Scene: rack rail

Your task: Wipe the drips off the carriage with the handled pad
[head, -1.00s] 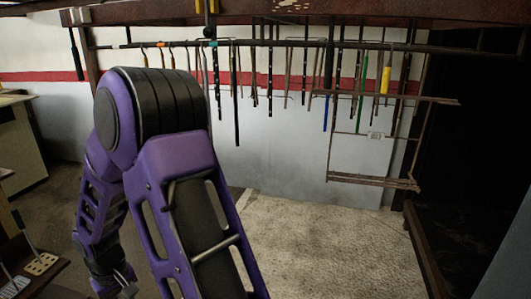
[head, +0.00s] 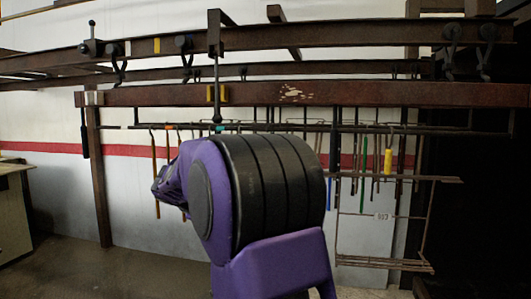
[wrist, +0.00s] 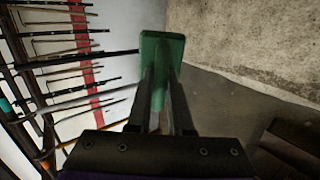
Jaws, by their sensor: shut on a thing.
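The handled pad (wrist: 163,44) is green and sits between the fingertips of my gripper (wrist: 160,78) in the wrist view. My gripper is shut on its handle. The carriage appears to be the long red-brown beam (head: 400,95) across the head view, hung below the upper rail. Pale, cream-coloured drips (head: 295,93) mark its front face, right of centre. In the head view my arm hides my gripper and the pad. The carriage is not clearly seen in the wrist view, and the pad touches nothing visible there but my fingers.
An upper rail (head: 350,36) with hooks and rollers runs above the beam. Below hang several thin rods and a wire rack (head: 385,262) at right. A yellow-handled item (head: 388,161) hangs there. A pale bench (head: 14,215) stands at left. The floor (head: 120,270) at lower left is open.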

